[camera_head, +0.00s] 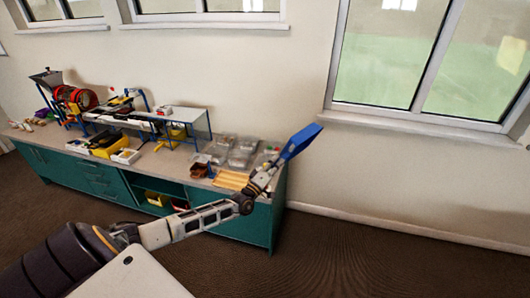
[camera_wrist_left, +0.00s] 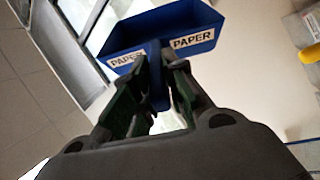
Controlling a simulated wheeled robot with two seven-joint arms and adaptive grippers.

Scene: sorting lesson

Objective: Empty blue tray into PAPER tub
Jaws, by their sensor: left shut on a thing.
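The blue tray (camera_head: 299,141) is held up at the end of my left arm, tilted, in front of the wall beyond the bench's right end. In the left wrist view the blue tray (camera_wrist_left: 160,28) carries two white labels reading PAPER and has a blue handle part between my fingers. My left gripper (camera_wrist_left: 158,75) is shut on this part; in the head view the left gripper (camera_head: 268,170) is partly blurred by its small size. I cannot tell whether anything lies in the tray. No separate PAPER tub can be made out. My right gripper is not in view.
A long teal bench (camera_head: 264,222) stands against the wall, crowded with equipment. Clear plastic boxes (camera_head: 243,151) and a yellow-orange tray (camera_head: 231,180) lie near its right end, close to my left gripper. The dark floor (camera_head: 360,265) right of the bench is clear.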

